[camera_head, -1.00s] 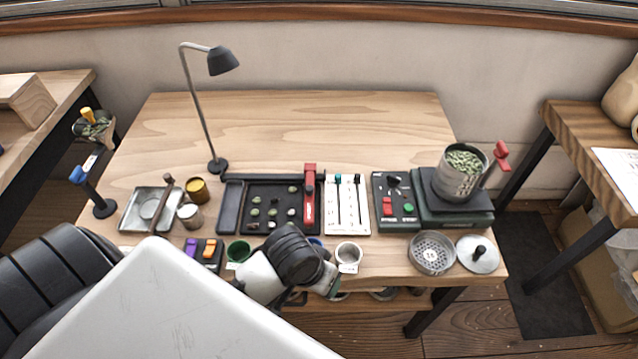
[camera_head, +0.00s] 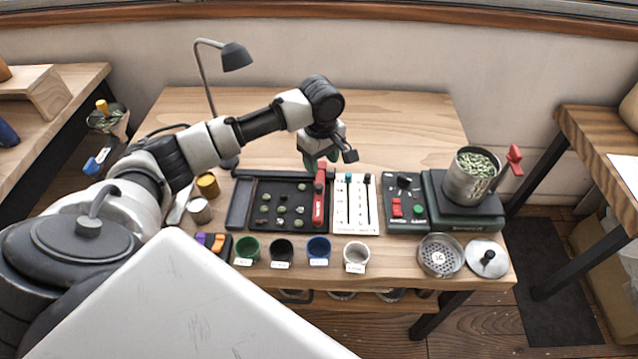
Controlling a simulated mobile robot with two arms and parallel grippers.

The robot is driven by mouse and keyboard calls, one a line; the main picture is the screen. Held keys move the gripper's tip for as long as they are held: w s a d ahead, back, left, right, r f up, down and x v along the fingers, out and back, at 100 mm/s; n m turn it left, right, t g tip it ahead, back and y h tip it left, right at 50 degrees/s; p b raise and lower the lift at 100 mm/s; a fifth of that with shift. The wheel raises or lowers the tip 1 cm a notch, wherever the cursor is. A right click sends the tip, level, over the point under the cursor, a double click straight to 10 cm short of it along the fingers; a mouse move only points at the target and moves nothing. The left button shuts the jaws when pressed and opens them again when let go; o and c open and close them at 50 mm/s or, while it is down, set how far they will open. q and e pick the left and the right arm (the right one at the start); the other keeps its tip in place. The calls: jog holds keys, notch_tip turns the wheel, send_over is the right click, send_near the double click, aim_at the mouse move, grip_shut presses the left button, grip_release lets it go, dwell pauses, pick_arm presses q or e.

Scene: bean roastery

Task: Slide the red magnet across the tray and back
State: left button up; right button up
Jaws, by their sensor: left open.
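The red magnet (camera_head: 318,207) is an upright-looking red bar at the right end of the dark tray (camera_head: 249,216). Several green beans lie in the tray to its left. My left gripper (camera_head: 330,157) is open, just behind and above the far end of the magnet. It overlaps that end in the picture, and I cannot tell whether it touches it. My right gripper is not in view.
A white slider panel (camera_head: 366,217) stands close to the right of the magnet, then a switch box (camera_head: 405,214) and a scale (camera_head: 462,217) with a bean canister (camera_head: 467,181). Cups, including a blue one (camera_head: 318,248), line the front. The table's back right is clear.

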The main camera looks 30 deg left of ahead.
aim_at(319, 186)
pick_arm(q)
jog(key=shift+n, duration=0.4)
jog(key=f, duration=0.6)
jog(key=a+f, duration=0.1)
jog(key=f, duration=0.3)
jog(key=shift+w, duration=0.2)
grip_shut()
